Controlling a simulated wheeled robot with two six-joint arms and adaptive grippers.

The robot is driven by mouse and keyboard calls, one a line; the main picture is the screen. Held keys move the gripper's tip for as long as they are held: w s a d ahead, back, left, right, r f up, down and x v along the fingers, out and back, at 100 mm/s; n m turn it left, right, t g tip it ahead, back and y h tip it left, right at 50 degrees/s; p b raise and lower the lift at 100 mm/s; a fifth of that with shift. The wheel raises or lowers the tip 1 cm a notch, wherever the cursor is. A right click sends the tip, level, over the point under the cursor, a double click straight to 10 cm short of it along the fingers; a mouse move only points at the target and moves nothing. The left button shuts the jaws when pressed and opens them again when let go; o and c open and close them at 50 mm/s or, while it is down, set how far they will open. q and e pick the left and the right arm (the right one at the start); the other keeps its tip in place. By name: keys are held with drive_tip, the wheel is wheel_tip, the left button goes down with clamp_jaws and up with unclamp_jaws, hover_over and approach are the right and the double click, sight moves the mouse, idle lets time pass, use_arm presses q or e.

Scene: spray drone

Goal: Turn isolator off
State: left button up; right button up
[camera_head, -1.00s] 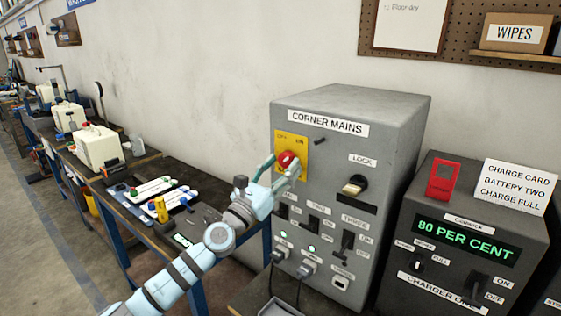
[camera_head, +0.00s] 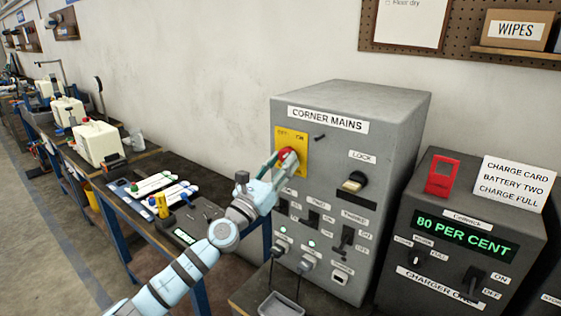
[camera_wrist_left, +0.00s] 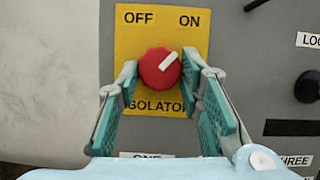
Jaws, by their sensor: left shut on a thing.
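The isolator is a round red knob (camera_head: 287,158) on a yellow plate (camera_head: 297,140) on the front of the grey CORNER MAINS cabinet (camera_head: 405,130). In the left wrist view the red knob (camera_wrist_left: 160,68) has a white pointer tilted up and right, toward ON. OFF is printed at the upper left of the yellow plate (camera_wrist_left: 125,50). My left gripper (camera_head: 280,163) is at the knob. In the left wrist view, the left gripper (camera_wrist_left: 161,70) is shut on the knob, one finger at each side. My right gripper is not in view.
Below the knob are switches, lit green lamps and plugged cables (camera_head: 276,275). A black lock knob (camera_head: 356,181) sits to the right. The charger box (camera_head: 470,240), reading 80 PER CENT, stands right of the cabinet. A workbench with trays (camera_head: 160,190) lies left, under a bare wall.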

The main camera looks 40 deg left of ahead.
use_arm(q)
drive_tip(key=n+g+y+p, duration=0.2)
drive_tip(key=n+p, duration=0.1)
drive_tip(key=n, duration=0.4)
drive_tip(key=n+g+y+p, duration=0.2)
drive_tip(key=n+p, duration=0.1)
drive_tip(key=n, duration=0.4)
drive_tip(key=d+r+n+g+y+p, duration=0.1)
drive_tip(key=n+g+y+p, duration=0.1)
drive_tip(key=n, duration=0.5)
drive_tip(key=shift+p, duration=0.8)
drive_tip(key=shift+n, duration=0.3)
drive_tip(key=o, duration=1.2)
drive_tip(key=shift+c, duration=0.2)
drive_tip(key=v, duration=1.2)
